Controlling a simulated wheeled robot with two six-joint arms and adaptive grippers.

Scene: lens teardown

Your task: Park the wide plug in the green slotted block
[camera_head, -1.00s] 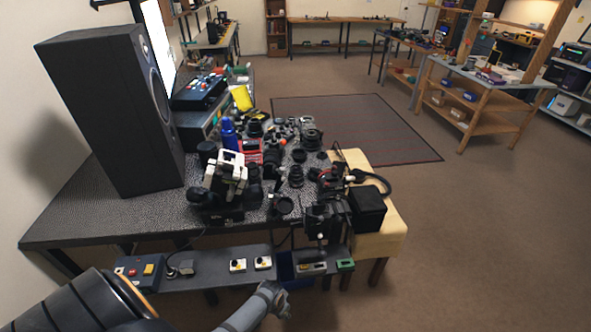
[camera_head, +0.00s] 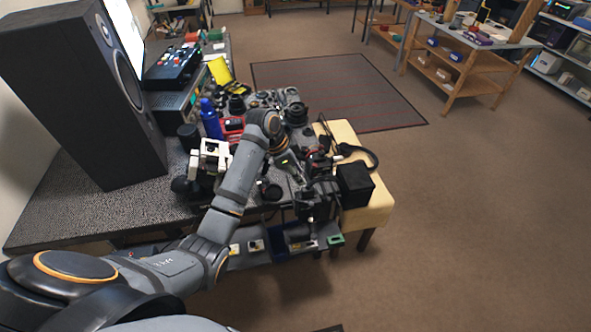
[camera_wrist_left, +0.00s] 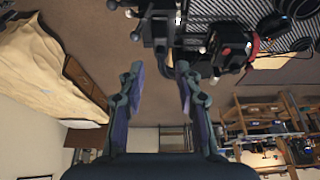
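A small green block (camera_head: 336,240) sits at the right end of the low shelf along the bench front. I take it for the green slotted block; its slots are too small to see. I cannot pick out the wide plug in either view. My left gripper (camera_head: 289,164) reaches over the cluttered bench, above and behind the green block in the head view. In the left wrist view the left gripper (camera_wrist_left: 159,75) has its two fingers apart with nothing between them. My right gripper is in neither view.
A black speaker (camera_head: 85,95) stands at the bench's left. A white-and-black device (camera_head: 209,158), a blue bottle (camera_head: 210,120) and several lens parts crowd the bench. A black box (camera_head: 354,184) sits on the wooden stool (camera_head: 374,214) at right. Open floor lies further right.

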